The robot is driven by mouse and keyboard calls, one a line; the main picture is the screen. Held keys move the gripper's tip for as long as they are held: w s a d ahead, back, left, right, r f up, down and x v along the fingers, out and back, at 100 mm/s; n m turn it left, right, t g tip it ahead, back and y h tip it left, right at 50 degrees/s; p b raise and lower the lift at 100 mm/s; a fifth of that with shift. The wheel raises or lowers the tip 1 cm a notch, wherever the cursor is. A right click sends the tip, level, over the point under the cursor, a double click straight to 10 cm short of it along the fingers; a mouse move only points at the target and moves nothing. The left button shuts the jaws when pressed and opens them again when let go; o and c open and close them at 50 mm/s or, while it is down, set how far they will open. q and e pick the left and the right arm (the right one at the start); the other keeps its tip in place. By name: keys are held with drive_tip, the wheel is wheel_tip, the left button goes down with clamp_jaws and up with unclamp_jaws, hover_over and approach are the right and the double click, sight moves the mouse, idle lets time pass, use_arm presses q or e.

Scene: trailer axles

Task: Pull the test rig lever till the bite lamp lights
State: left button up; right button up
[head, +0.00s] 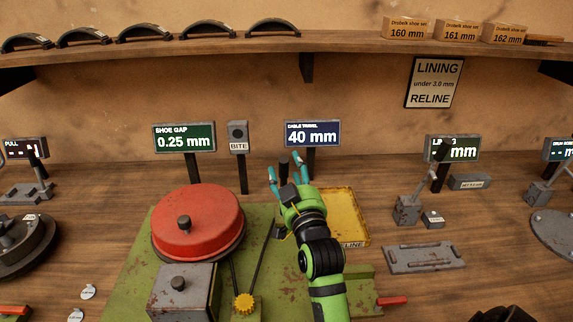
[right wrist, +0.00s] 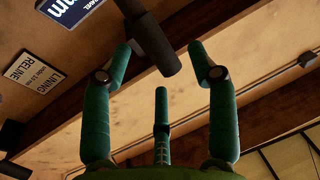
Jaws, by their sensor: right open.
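The bite lamp (head: 237,133) is a small grey box on a post, labelled BITE. Its round lens looks dark. The test rig lever (head: 283,162) shows only as a dark upright handle end just behind my right gripper's fingers; its lower part is hidden. My right gripper (head: 285,176) has its fingers spread at the handle. In the right wrist view the dark cylindrical handle (right wrist: 152,42) sits between the open fingertips, with no clear grip on it. Beside the lamp, displays read shoe gap 0.25 mm (head: 184,138) and cable travel 40 mm (head: 312,133). My left gripper is out of view.
A red drum (head: 198,222) stands on the green rig plate (head: 137,285), left of my right arm. A yellow tray (head: 345,205) lies just right of the gripper. A grey stand with a lever (head: 408,208) is farther right. A shelf (head: 230,45) runs above the bench.

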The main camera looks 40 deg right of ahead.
drive_tip(key=v, duration=0.4)
drive_tip(key=shift+s+a, duration=0.1)
drive_tip(key=shift+s, duration=0.15)
drive_tip(key=shift+f, duration=0.1)
